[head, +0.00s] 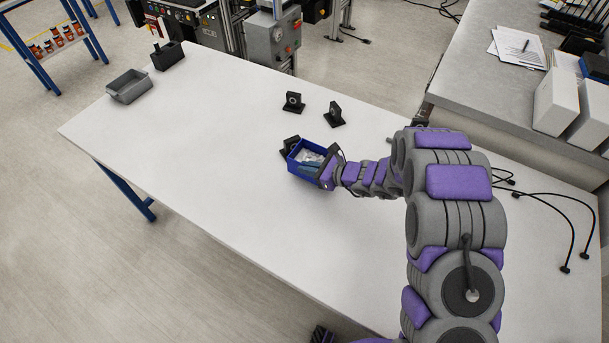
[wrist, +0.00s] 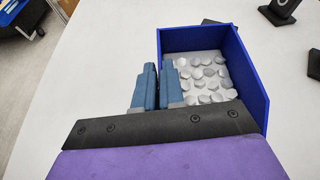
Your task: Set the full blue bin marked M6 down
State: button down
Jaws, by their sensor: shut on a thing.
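The blue bin (head: 302,174) is at the end of my arm, over the middle of the white table. In the wrist view the bin (wrist: 190,42) holds many silvery metal pieces and looks roughly level. My gripper (wrist: 158,72) is shut on the bin's left wall, one finger outside and one inside. In the head view my gripper (head: 327,166) is at the bin's right side. I cannot tell whether the bin's base touches the table or hangs just above it. No M6 marking is readable.
The white table (head: 210,130) has free room left of the bin. A black stand (head: 287,149) is close behind the bin, partly hidden. Two more black stands (head: 293,101) (head: 334,114) are farther back. A grey bin (head: 129,86) and a black holder (head: 167,56) stand at the far left.

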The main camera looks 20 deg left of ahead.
jog(key=shift+s+a+f, duration=0.15)
jog(key=shift+a+f, duration=0.15)
jog(key=shift+a, duration=0.05)
notch_tip(320, 180, down, 2)
jog(key=shift+f+b, duration=0.25)
jog(key=shift+b, duration=0.25)
jog(key=shift+a+f, duration=0.2)
jog(key=shift+f, duration=0.1)
jog(key=c, duration=1.2)
grip_release()
jog(key=shift+d, duration=0.15)
jog(key=shift+c, duration=0.2)
